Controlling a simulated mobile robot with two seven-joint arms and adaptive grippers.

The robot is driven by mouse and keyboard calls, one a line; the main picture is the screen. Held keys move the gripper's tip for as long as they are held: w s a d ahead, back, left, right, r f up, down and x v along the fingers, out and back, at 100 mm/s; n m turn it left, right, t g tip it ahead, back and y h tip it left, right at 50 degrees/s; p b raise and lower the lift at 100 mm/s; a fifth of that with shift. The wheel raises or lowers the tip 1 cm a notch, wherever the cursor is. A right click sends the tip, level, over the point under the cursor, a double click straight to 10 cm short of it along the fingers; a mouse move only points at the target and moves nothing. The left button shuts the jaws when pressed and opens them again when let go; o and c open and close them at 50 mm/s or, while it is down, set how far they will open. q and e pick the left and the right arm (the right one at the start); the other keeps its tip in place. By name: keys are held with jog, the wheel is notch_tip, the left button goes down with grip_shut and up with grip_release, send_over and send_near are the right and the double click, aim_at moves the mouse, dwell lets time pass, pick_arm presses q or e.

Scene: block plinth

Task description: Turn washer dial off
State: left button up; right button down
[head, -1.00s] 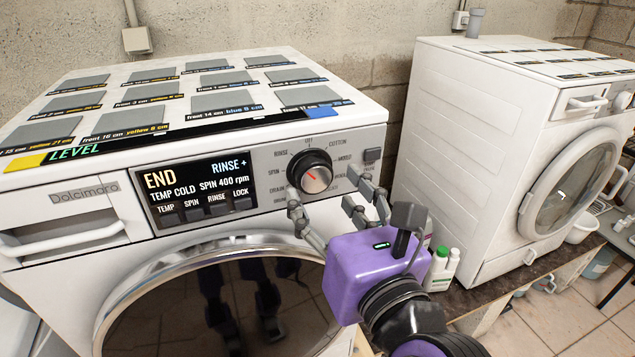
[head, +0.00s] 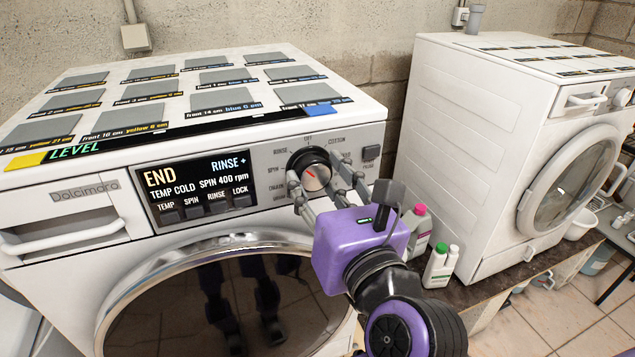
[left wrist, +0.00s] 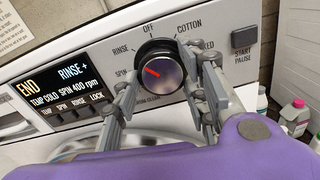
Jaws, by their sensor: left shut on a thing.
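The washer dial (head: 310,167) is a round silver-faced knob with a black rim and a red mark, on the front panel of the left washer (head: 262,165). In the left wrist view the dial (left wrist: 160,76) has its red mark slanting to the upper left, roughly between SPIN and RINSE; OFF is printed above it. My purple left gripper (head: 318,177) is at the dial, its grey fingers on either side. In the wrist view the gripper (left wrist: 161,68) is shut on the dial. My right gripper is not in view.
The display (head: 200,187) reads END. A START PAUSE button (head: 371,153) is right of the dial. White (head: 441,265) and pink-capped (head: 420,230) bottles stand on the counter between the washers. A second washer (head: 480,150) stands to the right.

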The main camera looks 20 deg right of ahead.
pick_arm(q)
jog(key=shift+f, duration=0.1)
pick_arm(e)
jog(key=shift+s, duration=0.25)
pick_arm(q)
jog(key=shift+a, duration=0.1)
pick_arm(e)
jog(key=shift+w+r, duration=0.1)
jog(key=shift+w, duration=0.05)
